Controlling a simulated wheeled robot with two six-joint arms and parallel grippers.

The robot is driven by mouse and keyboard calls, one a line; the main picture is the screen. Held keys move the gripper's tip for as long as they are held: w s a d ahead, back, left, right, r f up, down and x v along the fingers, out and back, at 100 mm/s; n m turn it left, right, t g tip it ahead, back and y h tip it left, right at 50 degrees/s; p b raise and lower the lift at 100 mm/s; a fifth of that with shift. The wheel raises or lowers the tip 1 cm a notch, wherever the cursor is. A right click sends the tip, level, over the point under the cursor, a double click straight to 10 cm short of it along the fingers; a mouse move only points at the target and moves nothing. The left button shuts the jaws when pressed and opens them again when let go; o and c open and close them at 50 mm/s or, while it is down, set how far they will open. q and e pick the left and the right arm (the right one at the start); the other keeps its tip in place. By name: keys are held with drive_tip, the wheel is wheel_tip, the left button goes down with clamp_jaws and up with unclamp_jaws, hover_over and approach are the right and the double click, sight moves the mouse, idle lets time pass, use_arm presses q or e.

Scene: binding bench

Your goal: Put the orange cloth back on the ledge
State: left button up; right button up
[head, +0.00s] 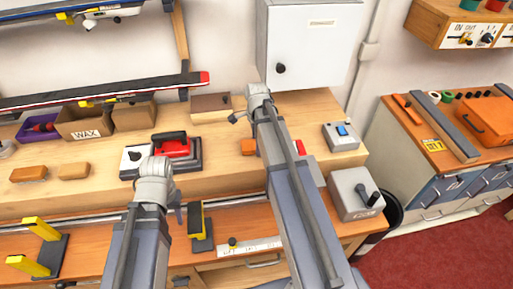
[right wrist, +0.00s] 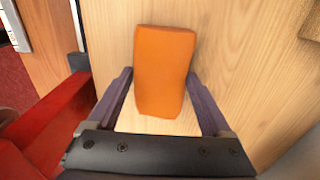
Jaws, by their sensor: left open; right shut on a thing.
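The orange cloth (right wrist: 164,70) is a folded, block-like piece in the right wrist view. It sits between the fingers of my right gripper (right wrist: 160,103), which is shut on it, with pale wood behind it. In the head view an orange patch of it (head: 248,147) shows at the wooden ledge (head: 225,163), just left of my right arm. That arm hides most of the right gripper there. My left gripper (head: 176,207) is open and points down in front of the ledge, partly hidden by its own wrist. I cannot tell whether the cloth touches the ledge.
A grey box with a blue switch (head: 341,136) stands to the right. A grey lever box (head: 356,192) is in front of it. Yellow-topped holders (head: 42,228) are on the lower bench. A red thing (right wrist: 45,120) is at the wrist view's left.

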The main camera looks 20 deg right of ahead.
use_arm(q)
drive_tip(key=shift+f, duration=0.15)
use_arm(e)
drive_tip(key=shift+f, duration=0.15)
drive_tip(key=shift+f, duration=0.1)
drive_tip(key=shift+f, duration=0.15)
drive_tip(key=o, duration=1)
use_arm(q)
drive_tip(key=shift+f, duration=0.15)
use_arm(e)
drive_tip(key=shift+r, duration=0.2)
